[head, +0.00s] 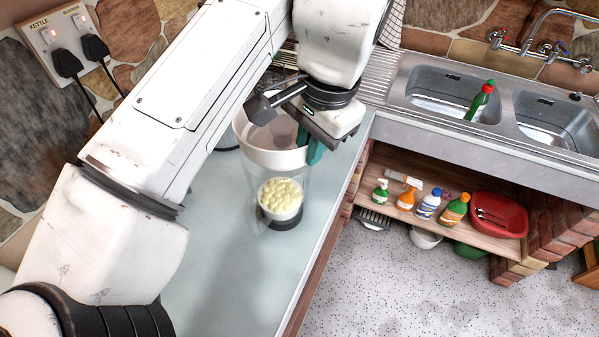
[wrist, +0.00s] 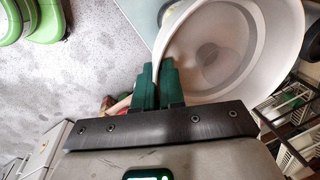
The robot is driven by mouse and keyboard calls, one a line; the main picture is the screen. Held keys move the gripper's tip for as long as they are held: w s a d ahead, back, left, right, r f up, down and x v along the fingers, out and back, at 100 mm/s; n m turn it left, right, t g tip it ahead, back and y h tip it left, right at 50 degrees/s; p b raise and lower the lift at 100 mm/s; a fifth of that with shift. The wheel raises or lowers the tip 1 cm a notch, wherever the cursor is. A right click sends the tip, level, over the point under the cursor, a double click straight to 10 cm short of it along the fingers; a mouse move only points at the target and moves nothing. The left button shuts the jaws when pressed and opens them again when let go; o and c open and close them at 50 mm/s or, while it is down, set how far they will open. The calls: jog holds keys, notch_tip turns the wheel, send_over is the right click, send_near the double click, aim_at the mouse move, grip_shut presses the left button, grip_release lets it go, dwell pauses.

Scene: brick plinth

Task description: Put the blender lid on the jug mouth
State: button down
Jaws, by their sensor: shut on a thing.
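My gripper (head: 309,145) is shut on the rim of the round white blender lid (head: 262,155), on the lid's right side in the head view. In the wrist view, the green fingers (wrist: 157,85) pinch the near left edge of the lid (wrist: 268,82), whose round hollow side faces the camera. The clear jug (head: 252,190) stands on the counter under the lid, with pale chunks inside and a dark base. The lid overlaps the jug mouth in the head view and hides it. I cannot tell whether they touch.
The pale counter (head: 225,260) is clear in front of the jug. Wall sockets with two black plugs (head: 67,64) are at the left. A steel sink (head: 440,92) holds a green bottle (head: 481,100). A lower shelf has several bottles and a red basin (head: 498,214).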

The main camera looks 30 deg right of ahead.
jog(key=w+f+b, duration=0.2)
jog(key=f, duration=0.1)
jog(key=shift+w+f, duration=0.1)
jog(key=shift+w, duration=0.15)
jog(key=f+b, duration=0.3)
jog(key=shift+w+a+f, duration=0.1)
jog(key=shift+w+f, duration=0.05)
jog(key=shift+w, duration=0.05)
jog(key=c, duration=1.2)
grip_release()
jog(key=r+p, duration=0.3)
jog(key=r, duration=0.1)
jog(key=s+r+p, duration=0.1)
jog(key=r+p, duration=0.2)
jog(key=r, duration=0.1)
jog(key=s+r+p, duration=0.1)
jog(key=r+p, duration=0.2)
jog(key=p, duration=0.1)
jog(key=shift+d+r, duration=0.3)
jog(key=shift+r, duration=0.1)
